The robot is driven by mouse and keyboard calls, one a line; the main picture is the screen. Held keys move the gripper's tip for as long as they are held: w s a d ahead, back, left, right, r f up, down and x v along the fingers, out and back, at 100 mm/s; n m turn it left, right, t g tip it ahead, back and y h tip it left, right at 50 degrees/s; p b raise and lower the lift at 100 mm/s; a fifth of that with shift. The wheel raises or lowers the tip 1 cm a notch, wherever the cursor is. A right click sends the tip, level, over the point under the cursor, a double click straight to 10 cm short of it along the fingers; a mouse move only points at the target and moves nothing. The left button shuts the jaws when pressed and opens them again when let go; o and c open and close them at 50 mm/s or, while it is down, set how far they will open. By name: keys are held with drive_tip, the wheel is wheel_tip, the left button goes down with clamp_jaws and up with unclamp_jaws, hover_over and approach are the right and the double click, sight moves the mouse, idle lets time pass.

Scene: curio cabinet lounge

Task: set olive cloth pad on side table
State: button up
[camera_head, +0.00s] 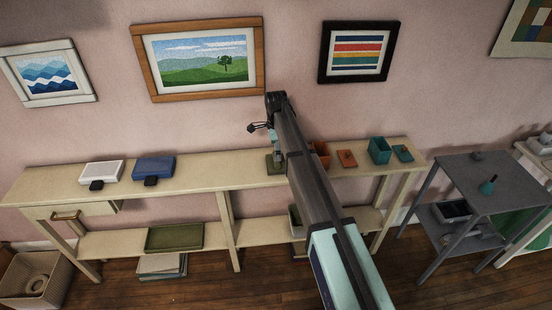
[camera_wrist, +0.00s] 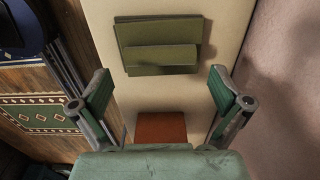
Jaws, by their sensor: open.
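An olive cloth pad (camera_head: 270,166) lies on the long cream console table, partly hidden by my arm in the head view. In the wrist view, the flat olive item (camera_wrist: 160,30) shows ahead of my fingers, with a second olive layer or fold across it; I cannot tell which. My gripper (camera_wrist: 160,88) is open and empty, its two green-padded fingers apart and short of the pad in the picture. In the head view it is mostly hidden near the pad. A grey side table (camera_head: 520,193) stands at the far right.

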wheel_tip(320, 180, up, 8)
drive_tip(key=b, duration=0.1)
drive_tip(key=shift+b, duration=0.35)
